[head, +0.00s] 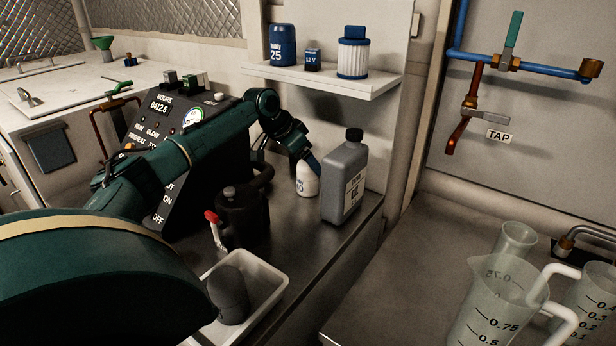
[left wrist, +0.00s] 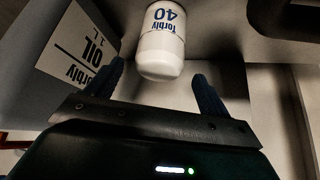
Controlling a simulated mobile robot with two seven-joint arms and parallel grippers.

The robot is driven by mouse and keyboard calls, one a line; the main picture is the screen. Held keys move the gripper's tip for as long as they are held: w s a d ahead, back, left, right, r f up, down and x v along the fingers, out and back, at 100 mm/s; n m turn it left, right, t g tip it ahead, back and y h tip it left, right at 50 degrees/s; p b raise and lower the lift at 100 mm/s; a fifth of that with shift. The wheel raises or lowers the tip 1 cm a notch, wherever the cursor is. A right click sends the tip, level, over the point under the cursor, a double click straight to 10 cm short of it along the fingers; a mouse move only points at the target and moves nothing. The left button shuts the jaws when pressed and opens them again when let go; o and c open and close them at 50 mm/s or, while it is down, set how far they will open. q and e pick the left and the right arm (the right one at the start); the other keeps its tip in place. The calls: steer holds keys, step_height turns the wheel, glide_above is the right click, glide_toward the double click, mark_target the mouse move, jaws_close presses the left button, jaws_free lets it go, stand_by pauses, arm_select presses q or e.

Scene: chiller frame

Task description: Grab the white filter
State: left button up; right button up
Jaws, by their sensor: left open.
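A white filter (head: 307,180) with blue lettering and a "40" stands on the dark counter beside the grey oil bottle, partly hidden by my left gripper. In the left wrist view the white filter (left wrist: 160,48) is just ahead of the fingertips, roughly centred in the gap between them. My left gripper (head: 312,160) is open and empty, close above the filter; in the left wrist view its two dark fingers (left wrist: 159,82) are spread wide. Contact with the filter cannot be told. My right gripper is not in view.
The grey oil bottle (head: 345,180) stands close right of the filter. A shelf (head: 330,82) above holds a blue canister (head: 282,45), a small blue box (head: 312,60) and a blue-capped pleated filter (head: 353,55). A dark jug (head: 243,212) and white tray (head: 262,300) are nearer.

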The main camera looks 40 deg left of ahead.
arm_select(q)
steer(key=shift+x, duration=1.95)
steer(key=shift+s+d+f, duration=0.1)
steer(key=shift+s, duration=0.1)
steer(key=shift+c, duration=0.5)
steer(key=c, duration=1.1)
